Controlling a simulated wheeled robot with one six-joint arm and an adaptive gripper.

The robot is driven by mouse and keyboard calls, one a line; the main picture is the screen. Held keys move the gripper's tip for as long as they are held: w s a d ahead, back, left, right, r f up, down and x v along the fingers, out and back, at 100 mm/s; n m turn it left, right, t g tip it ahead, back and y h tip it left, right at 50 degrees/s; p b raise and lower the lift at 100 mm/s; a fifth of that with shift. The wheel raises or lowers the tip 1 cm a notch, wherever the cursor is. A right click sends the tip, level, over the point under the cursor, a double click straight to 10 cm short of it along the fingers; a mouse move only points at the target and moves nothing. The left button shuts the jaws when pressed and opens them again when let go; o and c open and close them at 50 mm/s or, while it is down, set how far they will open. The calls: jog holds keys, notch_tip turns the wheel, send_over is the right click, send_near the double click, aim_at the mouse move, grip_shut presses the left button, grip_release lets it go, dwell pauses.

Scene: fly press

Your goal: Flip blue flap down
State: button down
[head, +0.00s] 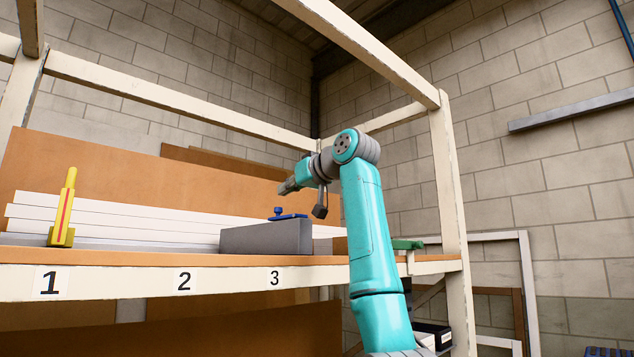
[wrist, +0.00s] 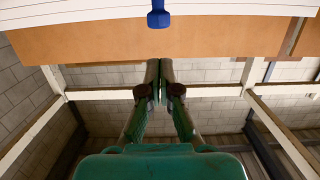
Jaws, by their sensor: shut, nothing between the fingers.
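The blue flap (head: 288,216) is a low blue piece with a small knob standing up near its left end. It sits on top of a grey block (head: 265,238) on the shelf, above label 3. In the wrist view a blue part (wrist: 159,14) shows at the top edge, cut off by the frame. My gripper (head: 284,188) is above the flap and apart from it, pointing left. In the wrist view its two fingers (wrist: 160,70) are together with nothing between them.
A yellow lever (head: 63,210) with a red stripe stands upright at the left, above label 1. White boards (head: 120,220) and an orange panel (head: 90,170) are behind. A cream post (head: 447,180) stands right of my arm. A green piece (head: 407,244) sits at the shelf's right end.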

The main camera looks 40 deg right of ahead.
jog(key=shift+w+f, duration=0.85)
jog(key=shift+w, duration=0.05)
jog(key=shift+w+f, duration=0.1)
